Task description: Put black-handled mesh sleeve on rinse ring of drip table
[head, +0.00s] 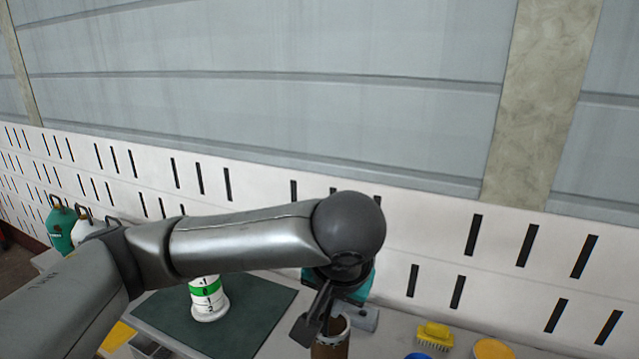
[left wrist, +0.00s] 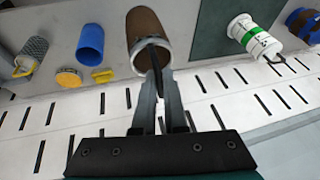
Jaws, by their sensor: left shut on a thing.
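A brown sleeve (head: 331,345) with a pale rim stands at the bottom of the head view, partly cut off by the frame edge. In the left wrist view the brown sleeve (left wrist: 148,25) shows with a black handle (left wrist: 155,55) along its side. My left gripper (head: 312,325) is at the sleeve; in the left wrist view its fingers (left wrist: 157,85) are shut on the black handle. Whether the sleeve touches the surface under it, I cannot tell. I cannot make out the rinse ring or the drip table. My right gripper is not in view.
A white cylinder with a green band (head: 207,298) stands on a dark green mat (head: 262,312). A yellow brush (head: 435,335), a blue cylinder (left wrist: 90,45) and a grey mesh sleeve with yellow handle (left wrist: 33,50) are nearby. A slotted white wall panel (head: 440,240) runs behind.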

